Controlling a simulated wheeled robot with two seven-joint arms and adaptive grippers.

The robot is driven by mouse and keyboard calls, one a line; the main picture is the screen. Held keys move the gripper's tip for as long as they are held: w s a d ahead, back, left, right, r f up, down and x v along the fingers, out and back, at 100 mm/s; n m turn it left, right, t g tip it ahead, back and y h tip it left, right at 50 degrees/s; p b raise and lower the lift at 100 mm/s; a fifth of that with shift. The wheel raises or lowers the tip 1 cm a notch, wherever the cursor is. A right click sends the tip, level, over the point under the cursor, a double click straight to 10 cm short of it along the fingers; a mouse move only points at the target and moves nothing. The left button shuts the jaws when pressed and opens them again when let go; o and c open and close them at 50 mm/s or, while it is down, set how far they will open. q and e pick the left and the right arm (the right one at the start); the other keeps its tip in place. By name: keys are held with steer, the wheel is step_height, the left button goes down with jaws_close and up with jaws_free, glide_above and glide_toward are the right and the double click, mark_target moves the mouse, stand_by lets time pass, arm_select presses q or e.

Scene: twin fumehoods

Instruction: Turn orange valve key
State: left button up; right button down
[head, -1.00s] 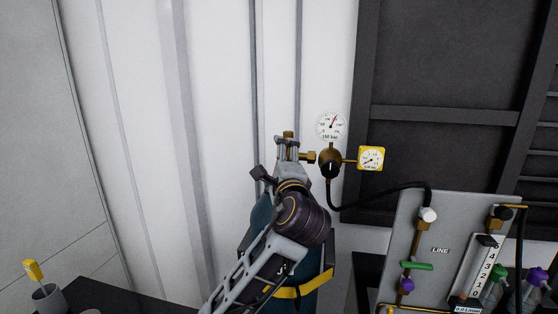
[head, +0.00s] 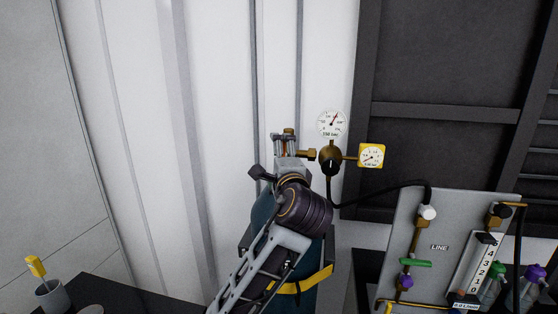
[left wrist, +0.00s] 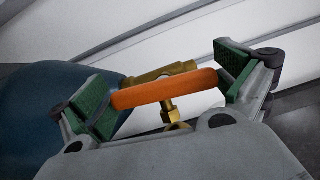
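The orange valve key (left wrist: 165,89) is a rounded bar in the left wrist view, mounted on a brass valve stem (left wrist: 168,107). My left gripper (left wrist: 170,88) has its green pads wide apart, one by each end of the key. The key spans most of the gap; I cannot tell whether either pad presses on it. In the head view my left gripper (head: 284,142) is at the top of the blue gas cylinder (head: 262,214), left of the brass regulator (head: 330,160). The key is largely hidden there by the fingers. My right gripper is not in view.
A white dial gauge (head: 332,123) and a yellow-framed gauge (head: 371,156) sit on the regulator. A black hose (head: 385,194) runs to a grey panel (head: 440,225) marked LINE. A yellow strap (head: 316,281) rings the cylinder. A grey cup (head: 52,295) stands at lower left.

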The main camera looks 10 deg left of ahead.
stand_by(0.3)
arm_select(q)
steer(key=v, duration=1.2)
steer(key=shift+f, duration=0.1)
